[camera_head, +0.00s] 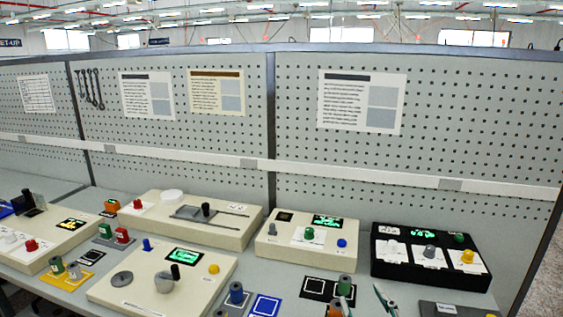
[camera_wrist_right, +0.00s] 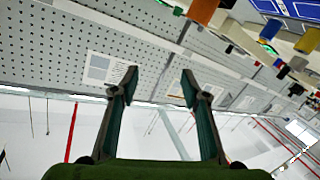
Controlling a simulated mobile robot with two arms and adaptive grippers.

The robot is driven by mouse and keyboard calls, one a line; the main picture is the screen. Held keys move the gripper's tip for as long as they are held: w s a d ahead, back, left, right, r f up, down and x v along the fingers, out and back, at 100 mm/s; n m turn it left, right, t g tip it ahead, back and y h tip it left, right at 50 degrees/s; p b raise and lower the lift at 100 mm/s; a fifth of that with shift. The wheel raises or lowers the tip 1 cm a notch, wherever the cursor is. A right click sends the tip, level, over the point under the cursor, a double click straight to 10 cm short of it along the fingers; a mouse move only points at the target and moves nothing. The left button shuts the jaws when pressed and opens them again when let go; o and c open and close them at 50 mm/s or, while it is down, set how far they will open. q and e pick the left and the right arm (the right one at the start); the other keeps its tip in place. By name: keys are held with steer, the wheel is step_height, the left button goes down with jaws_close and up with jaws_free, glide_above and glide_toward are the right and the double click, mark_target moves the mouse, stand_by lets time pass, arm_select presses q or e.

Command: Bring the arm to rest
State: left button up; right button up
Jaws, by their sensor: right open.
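My right gripper (camera_head: 385,300) shows only by its fingertips at the bottom edge of the head view, in front of the bench. In the right wrist view its two fingers (camera_wrist_right: 157,84) stand wide apart with nothing between them. They point toward the pegboard (camera_wrist_right: 150,50), which appears upside down there. The rest of the right arm is out of the head view. My left gripper is in neither view.
Several control boxes stand on the bench, among them a black box (camera_head: 430,268) and a cream box (camera_head: 300,252) beside it. Several spindles stand in front, including a grey-green one (camera_head: 344,285). The pegboard (camera_head: 420,150) closes off the back.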

steer(key=s+d+f+m+g+h, duration=0.1)
steer(key=s+d+f+g, duration=0.1)
steer(key=s+f+g, duration=0.45)
steer(key=s+d+f+m+g+h, duration=0.15)
steer(key=s+f, duration=0.25)
steer(key=f, duration=0.6)
steer(key=s+f+g+y, duration=0.1)
steer(key=s+f+g, duration=0.2)
steer(key=s+f, duration=0.35)
steer(key=s+f+g+y, duration=0.15)
steer(key=s+f, duration=0.25)
steer(key=s, duration=0.5)
step_height(320, 180, down, 26)
steer(key=s+g+h, duration=0.1)
steer(key=s+g, duration=0.1)
steer(key=s+d+f, duration=0.2)
steer(key=s+f, duration=0.5)
steer(key=s, duration=0.1)
steer(key=s+d+f+g, duration=0.1)
steer(key=s+f, duration=0.7)
steer(key=shift+s+d, duration=0.2)
steer(key=shift+d, duration=0.15)
